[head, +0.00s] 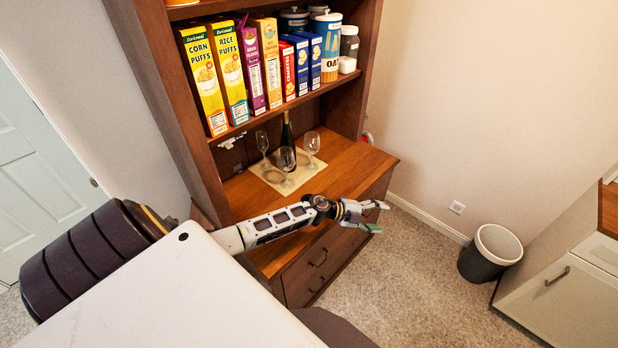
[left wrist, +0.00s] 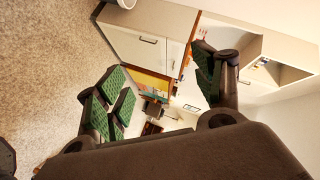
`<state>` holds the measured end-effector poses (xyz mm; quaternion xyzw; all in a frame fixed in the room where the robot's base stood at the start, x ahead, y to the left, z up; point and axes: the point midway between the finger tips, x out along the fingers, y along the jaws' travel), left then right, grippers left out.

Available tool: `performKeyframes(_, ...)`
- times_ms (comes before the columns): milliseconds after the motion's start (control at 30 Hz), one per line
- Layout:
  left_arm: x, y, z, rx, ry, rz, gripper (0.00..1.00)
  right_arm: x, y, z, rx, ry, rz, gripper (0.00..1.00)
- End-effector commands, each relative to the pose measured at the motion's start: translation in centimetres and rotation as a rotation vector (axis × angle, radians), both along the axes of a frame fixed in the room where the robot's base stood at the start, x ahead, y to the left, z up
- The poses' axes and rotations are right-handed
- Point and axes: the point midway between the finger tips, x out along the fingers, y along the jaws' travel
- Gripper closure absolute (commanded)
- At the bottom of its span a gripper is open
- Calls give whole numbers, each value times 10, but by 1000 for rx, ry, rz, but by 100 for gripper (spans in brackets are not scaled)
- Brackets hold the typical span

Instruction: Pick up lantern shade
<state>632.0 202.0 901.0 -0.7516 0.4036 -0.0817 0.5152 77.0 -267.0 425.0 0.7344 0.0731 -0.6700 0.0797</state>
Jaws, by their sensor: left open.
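I cannot make out a lantern shade in either view. My left gripper (head: 376,216) reaches in front of the wooden hutch, its fingers spread and empty, above the floor near the counter's front edge. In the left wrist view my left gripper (left wrist: 160,85) shows its green-padded fingers wide apart with nothing between them. My right gripper is in neither view.
The hutch counter (head: 358,165) holds a mat with a dark bottle (head: 287,135) and clear glasses (head: 287,160). Cereal boxes (head: 203,80) and canisters fill the shelf above. A waste bin (head: 490,254) stands by a white cabinet (head: 560,300). Carpet between is clear.

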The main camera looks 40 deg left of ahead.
Motion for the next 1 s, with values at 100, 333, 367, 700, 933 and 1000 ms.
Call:
performKeyframes(100,-3,3,9,96,1,-120,32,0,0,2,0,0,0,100)
performKeyframes(333,-14,25,14,304,60,-319,32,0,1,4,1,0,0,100)
performKeyframes(367,-16,30,14,335,72,-342,32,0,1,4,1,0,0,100)
performKeyframes(700,-33,119,22,704,276,-496,32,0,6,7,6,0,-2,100)
performKeyframes(933,-44,201,44,958,467,-496,32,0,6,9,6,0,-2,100)
performKeyframes(1000,-47,223,52,1018,519,-482,32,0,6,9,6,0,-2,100)
